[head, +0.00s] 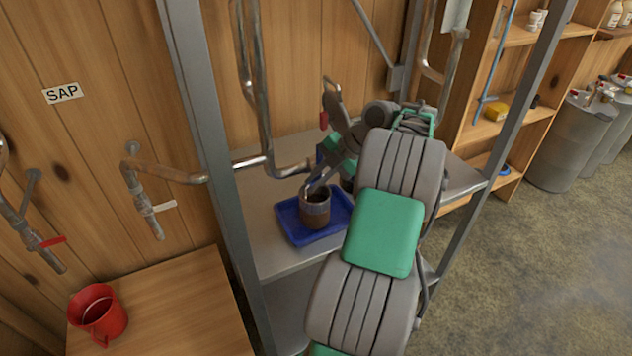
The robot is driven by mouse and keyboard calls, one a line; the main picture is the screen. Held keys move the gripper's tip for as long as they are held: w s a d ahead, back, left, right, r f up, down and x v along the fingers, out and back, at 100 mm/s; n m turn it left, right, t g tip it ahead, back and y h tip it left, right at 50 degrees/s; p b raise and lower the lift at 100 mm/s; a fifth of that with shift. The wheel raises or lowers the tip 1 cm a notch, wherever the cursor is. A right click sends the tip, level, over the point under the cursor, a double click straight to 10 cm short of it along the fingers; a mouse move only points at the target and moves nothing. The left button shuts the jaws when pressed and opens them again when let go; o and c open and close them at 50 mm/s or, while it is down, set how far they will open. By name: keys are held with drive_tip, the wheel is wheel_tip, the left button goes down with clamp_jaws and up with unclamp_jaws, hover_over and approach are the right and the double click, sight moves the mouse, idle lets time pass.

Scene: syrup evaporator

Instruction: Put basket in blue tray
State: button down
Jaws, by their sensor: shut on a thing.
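The blue tray (286,226) lies on the grey metal shelf. A small dark brown, round container, which I take for the basket (315,213), is inside the tray's outline, towards its right half. It looks upright. Whether its base touches the tray floor I cannot tell. My gripper (318,187) comes down from the upper right to the basket's rim. It appears closed there, on the basket's upper edge or handle. The fingertips are small and partly hidden by the arm, which also covers the shelf to the right of the tray.
Metal frame posts (212,140) stand left and right of the shelf. Bent pipes (262,90) hang behind it, close to my arm. A red pot (98,314) stands on a wooden table (190,305) at lower left. Bare shelf shows in front of the tray.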

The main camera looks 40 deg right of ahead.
drive_tip(key=shift+f, duration=0.1)
drive_tip(key=c, duration=1.5)
unclamp_jaws()
drive_tip(key=shift+o, duration=0.2)
drive_tip(key=p+v, duration=0.7)
drive_tip(key=v, duration=0.5)
